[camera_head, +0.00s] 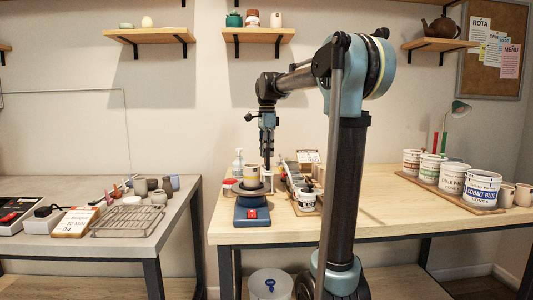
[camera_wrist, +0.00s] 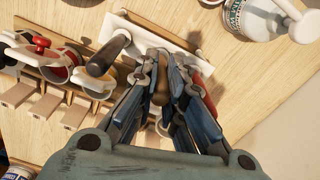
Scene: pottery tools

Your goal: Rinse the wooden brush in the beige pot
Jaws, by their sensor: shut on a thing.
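My gripper (camera_head: 268,150) hangs pointing down over the near left part of the wooden table. It is shut on a thin wooden handle, which I take to be the wooden brush (camera_wrist: 162,92); the fingers hide much of it. In the head view the brush (camera_head: 267,163) hangs upright below the fingers. A small pale yellow-beige pot (camera_head: 251,174) stands on a dark round plate on a blue base, just left of the brush. I cannot tell if this is the task's beige pot. I cannot see the bristles clearly or whether they touch anything.
A wooden rack (camera_wrist: 60,85) with a red-knobbed tool and pale pots is beside the gripper. A dark handle (camera_wrist: 103,57) lies close to the fingers. A white pump bottle (camera_head: 238,163) stands behind.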

